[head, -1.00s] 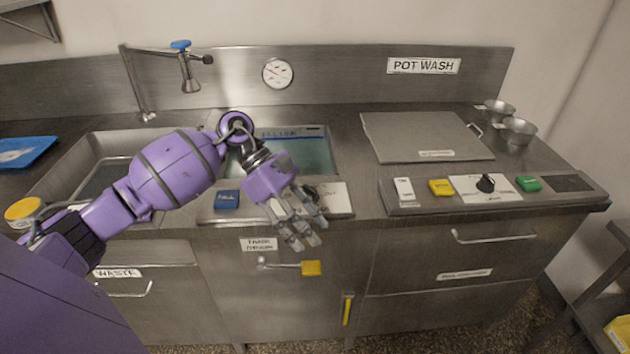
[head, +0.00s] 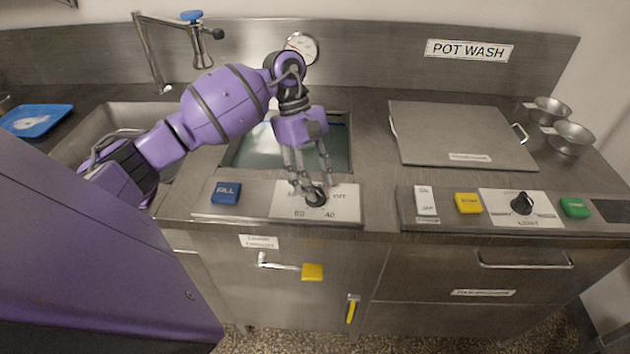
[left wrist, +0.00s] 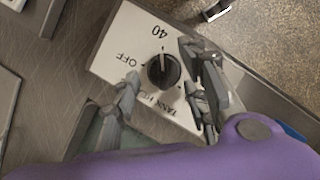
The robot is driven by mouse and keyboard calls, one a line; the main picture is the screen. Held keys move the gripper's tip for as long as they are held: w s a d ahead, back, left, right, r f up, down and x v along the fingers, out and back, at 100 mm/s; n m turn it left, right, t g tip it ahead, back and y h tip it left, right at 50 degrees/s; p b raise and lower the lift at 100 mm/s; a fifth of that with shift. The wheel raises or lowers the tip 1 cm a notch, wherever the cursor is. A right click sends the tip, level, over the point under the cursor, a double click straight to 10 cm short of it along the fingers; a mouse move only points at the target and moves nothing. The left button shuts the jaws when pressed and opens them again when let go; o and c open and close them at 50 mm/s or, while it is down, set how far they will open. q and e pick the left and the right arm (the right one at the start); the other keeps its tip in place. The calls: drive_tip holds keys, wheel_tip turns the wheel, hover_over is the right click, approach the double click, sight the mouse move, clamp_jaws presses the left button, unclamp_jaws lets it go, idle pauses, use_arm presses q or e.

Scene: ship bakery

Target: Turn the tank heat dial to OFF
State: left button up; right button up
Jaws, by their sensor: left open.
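The tank heat dial (head: 317,196) is a round black knob on a white plate (head: 345,204) on the counter's front panel. It shows close in the left wrist view (left wrist: 163,70), with OFF and 40 printed around it. Its pale mark seems to point toward 40, not toward OFF. My left gripper (head: 311,184) is open just over the dial, reaching down from behind. In the left wrist view its fingers stand on either side of the knob, and I see no clear contact. Part of the plate's lettering is hidden by the fingers. My right gripper is not in view.
A blue FILL button (head: 226,193) sits left of the plate, and an open water tank (head: 250,150) lies behind it. To the right is another panel with a white switch (head: 425,201), yellow button (head: 468,203), another dial (head: 522,203) and green button (head: 575,207).

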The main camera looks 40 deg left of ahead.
use_arm(q)
drive_tip(key=shift+d+f, duration=0.2)
drive_tip(key=shift+f, duration=0.4)
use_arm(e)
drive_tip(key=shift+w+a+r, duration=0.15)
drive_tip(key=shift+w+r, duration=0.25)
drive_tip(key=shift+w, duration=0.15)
use_arm(q)
drive_tip(key=c, duration=1)
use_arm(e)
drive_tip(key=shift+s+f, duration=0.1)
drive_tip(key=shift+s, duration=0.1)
